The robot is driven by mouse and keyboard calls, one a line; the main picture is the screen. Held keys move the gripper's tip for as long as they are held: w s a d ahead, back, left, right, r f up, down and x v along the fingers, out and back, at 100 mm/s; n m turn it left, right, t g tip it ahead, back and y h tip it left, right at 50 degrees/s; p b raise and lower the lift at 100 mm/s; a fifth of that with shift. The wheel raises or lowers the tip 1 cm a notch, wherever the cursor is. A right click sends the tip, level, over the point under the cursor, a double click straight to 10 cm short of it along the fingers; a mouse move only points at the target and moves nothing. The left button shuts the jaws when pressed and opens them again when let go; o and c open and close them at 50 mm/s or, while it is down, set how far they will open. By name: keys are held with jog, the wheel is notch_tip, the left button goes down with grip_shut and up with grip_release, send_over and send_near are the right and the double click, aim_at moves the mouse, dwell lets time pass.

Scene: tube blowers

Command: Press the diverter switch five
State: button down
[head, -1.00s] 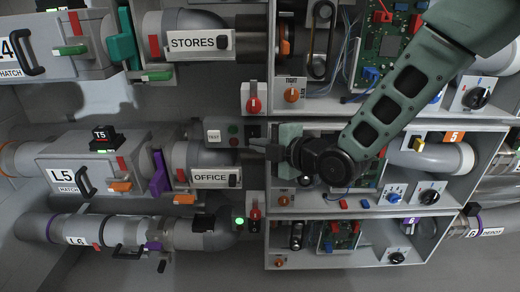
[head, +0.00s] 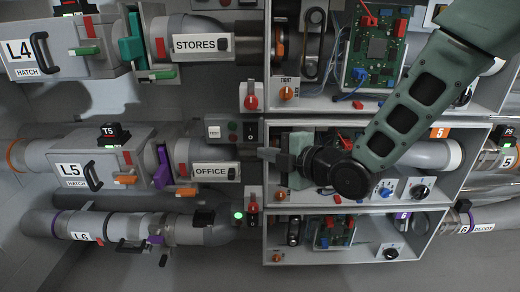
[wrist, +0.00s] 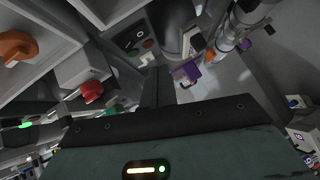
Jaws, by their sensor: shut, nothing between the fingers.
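The row-five OFFICE plate (head: 213,170) carries a small black switch (head: 232,174) at its right end. Which control is diverter switch five is not marked legibly. My gripper (head: 264,154) is shut and empty, pointing left, with its tips just right of and slightly above the OFFICE plate. A gap to the plate seems to remain, but depth is unclear. Above the tips is a panel with a white TEST button (head: 214,131), green and red buttons and a black rocker (head: 250,131). In the wrist view my shut fingers (wrist: 154,82) point up towards that panel (wrist: 138,42).
My forearm crosses the open row-five cabinet (head: 475,160). A red knob (head: 253,201) sits below the tips and another (head: 251,102) above. Purple clamp (head: 162,168) and T5 box (head: 108,133) lie left. The STORES plate (head: 202,44) is in the row above.

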jog(key=f+v, duration=0.1)
jog(key=v, duration=0.5)
jog(key=shift+s+f, duration=0.2)
jog(key=shift+s, duration=0.05)
jog(key=shift+d, duration=0.1)
jog(key=s+d+f+m+g+h, duration=0.1)
jog(key=s+d+m+g+h, duration=0.2)
jog(key=s+m, duration=0.4)
jog(key=s+d+m+g+h, duration=0.1)
jog(key=s+m+g+h, duration=0.3)
jog(key=s, duration=0.6)
jog(key=s+d+f+m+g+h, duration=0.1)
jog(key=s+d+m+g+h, duration=0.2)
jog(key=s+m, duration=0.4)
notch_tip(320, 180, up, 28)
jog(key=n+p, duration=0.1)
jog(key=p, duration=2.7)
jog(key=shift+s+a+f+g, duration=0.15)
jog(key=shift+s+a+g, duration=0.25)
